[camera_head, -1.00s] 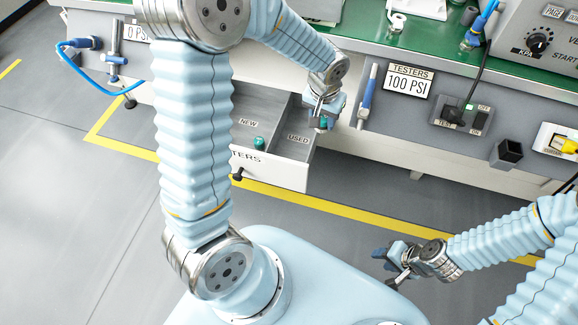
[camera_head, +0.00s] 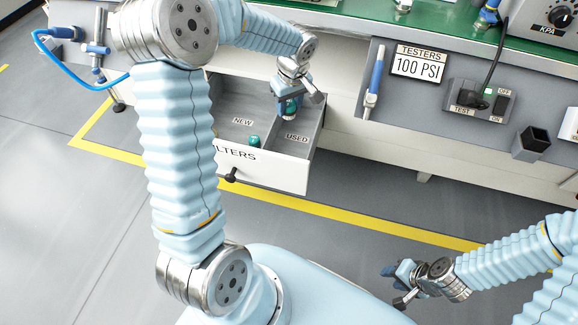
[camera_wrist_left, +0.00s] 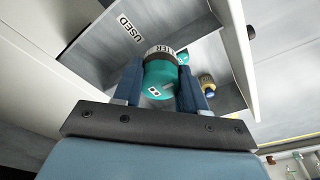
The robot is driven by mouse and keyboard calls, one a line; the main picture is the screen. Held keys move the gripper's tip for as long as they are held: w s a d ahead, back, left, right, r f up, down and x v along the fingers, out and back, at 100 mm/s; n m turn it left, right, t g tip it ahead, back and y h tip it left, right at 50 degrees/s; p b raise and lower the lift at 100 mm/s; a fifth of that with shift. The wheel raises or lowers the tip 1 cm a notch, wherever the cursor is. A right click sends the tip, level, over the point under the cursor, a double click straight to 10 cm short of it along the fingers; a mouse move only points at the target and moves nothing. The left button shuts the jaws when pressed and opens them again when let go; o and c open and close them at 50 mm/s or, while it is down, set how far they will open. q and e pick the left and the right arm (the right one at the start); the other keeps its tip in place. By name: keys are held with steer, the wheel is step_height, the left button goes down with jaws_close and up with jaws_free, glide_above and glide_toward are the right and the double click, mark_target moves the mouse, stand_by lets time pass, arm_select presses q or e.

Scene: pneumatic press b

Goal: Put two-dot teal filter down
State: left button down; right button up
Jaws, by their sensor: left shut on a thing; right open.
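The two-dot teal filter (camera_wrist_left: 159,78) is held between the two fingers of my left gripper (camera_wrist_left: 160,88). Its end with two dots faces the wrist camera, and a dark lettered band shows beyond it. In the head view my left gripper (camera_head: 289,103) is over the back of the open drawer (camera_head: 262,173), above the side labelled USED, with the teal filter (camera_head: 291,104) partly hidden by the fingers. Whether the filter touches the drawer floor I cannot tell. My right gripper (camera_head: 397,285) is open and empty, low at the right, away from the drawer.
Another teal filter (camera_head: 254,140) sits in the NEW compartment, near the divider. The bench edge and the grey panel with the TESTERS 100 PSI sign (camera_head: 418,64) are right of the drawer. A black square holder (camera_head: 531,143) stands farther right.

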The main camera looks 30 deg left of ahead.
arm_select(q)
step_height(320, 180, down, 17)
steer(key=b, duration=0.5)
steer(key=shift+f, duration=0.15)
steer(key=shift+f+b, duration=0.5)
steer(key=shift+f, duration=1.7)
steer(key=shift+f, duration=0.1)
steer(key=shift+f, duration=0.1)
steer(key=c, duration=0.6)
jaws_free()
